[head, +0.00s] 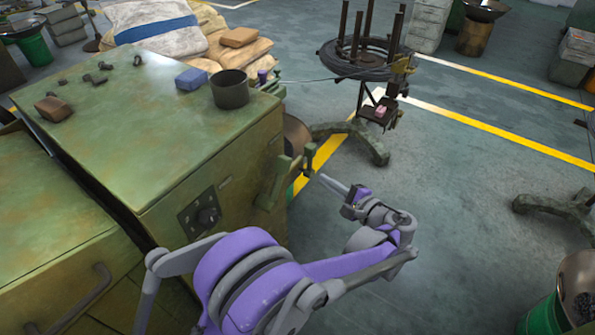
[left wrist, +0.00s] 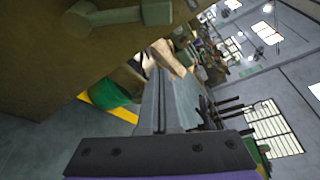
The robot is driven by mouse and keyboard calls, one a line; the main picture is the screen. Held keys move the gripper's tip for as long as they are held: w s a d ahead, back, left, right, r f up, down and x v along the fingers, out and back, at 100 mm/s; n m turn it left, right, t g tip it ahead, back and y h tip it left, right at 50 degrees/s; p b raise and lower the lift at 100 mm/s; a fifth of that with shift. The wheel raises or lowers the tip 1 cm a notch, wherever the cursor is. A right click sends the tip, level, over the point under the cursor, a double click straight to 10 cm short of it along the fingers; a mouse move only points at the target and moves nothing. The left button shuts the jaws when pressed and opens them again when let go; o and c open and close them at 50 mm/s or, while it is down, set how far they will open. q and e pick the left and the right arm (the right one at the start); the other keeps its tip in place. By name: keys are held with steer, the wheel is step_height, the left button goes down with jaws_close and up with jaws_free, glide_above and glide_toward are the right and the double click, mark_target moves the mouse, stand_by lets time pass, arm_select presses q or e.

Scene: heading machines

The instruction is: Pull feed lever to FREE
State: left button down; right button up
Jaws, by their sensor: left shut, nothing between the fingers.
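The green machine (head: 150,130) stands at the left in the head view. A green lever-like bar (head: 272,184) is on its right side, with a small dark upright piece (head: 309,158) beside it. A green arm with a round hub and a block end (left wrist: 118,16) shows at the upper left in the left wrist view. I cannot read any FREE mark. My left gripper (head: 323,178) is shut and empty, its tips just right of the bar and apart from it. Its closed fingers also show in the left wrist view (left wrist: 163,100). My right gripper is not in view.
A dark cup (head: 230,90), a blue block (head: 191,79) and a brown block (head: 53,109) sit on the machine top. A wire coil stand (head: 362,60) is behind.

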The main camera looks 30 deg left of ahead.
arm_select(q)
steer(key=a+b, duration=0.1)
steer(key=a, duration=0.8)
steer(key=shift+a+r+b, duration=0.25)
steer(key=shift+a+b, duration=0.05)
steer(key=shift+b, duration=0.1)
stand_by(0.4)
